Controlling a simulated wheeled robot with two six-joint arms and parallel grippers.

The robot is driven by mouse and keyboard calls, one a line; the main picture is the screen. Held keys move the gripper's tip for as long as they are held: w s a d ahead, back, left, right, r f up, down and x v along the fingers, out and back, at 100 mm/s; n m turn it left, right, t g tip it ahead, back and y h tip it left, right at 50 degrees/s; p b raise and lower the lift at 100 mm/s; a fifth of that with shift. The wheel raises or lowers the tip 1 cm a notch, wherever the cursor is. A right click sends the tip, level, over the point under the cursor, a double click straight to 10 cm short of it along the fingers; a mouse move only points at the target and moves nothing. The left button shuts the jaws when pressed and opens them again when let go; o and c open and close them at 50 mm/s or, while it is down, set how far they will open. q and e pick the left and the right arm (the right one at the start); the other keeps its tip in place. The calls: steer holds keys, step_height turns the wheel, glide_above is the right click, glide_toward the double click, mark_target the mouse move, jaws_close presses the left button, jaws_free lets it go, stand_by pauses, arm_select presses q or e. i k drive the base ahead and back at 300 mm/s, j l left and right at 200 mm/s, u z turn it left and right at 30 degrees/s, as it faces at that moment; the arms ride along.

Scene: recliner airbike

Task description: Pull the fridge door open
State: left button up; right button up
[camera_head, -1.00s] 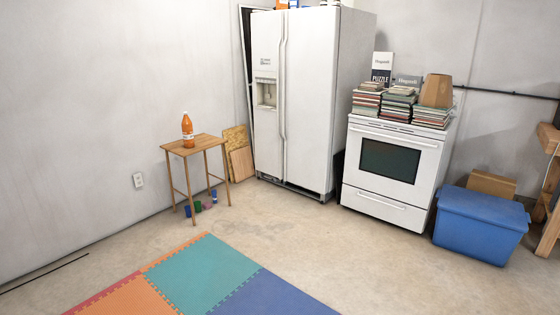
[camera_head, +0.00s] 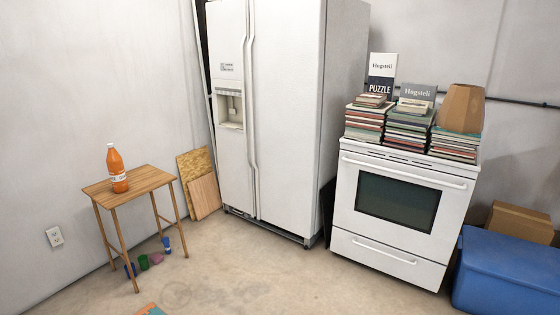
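The white two-door fridge (camera_head: 285,120) stands against the back wall, left of the stove. Its narrower left door (camera_head: 228,150) has a water dispenser (camera_head: 230,108) set into it. Two long vertical handles (camera_head: 251,110) run side by side where the left and right doors meet. Both doors look shut. The fridge's top is cut off by the upper edge of the view. Neither of my grippers shows in the head view.
A wooden stool (camera_head: 130,186) with an orange bottle (camera_head: 116,168) stands left of the fridge, with small cans under it. Boards (camera_head: 203,190) lean on the wall. A white stove (camera_head: 398,215) bearing books is at right, beside a blue bin (camera_head: 508,272). The floor before the fridge is clear.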

mark_target(286, 44)
steer(key=i, duration=2.4)
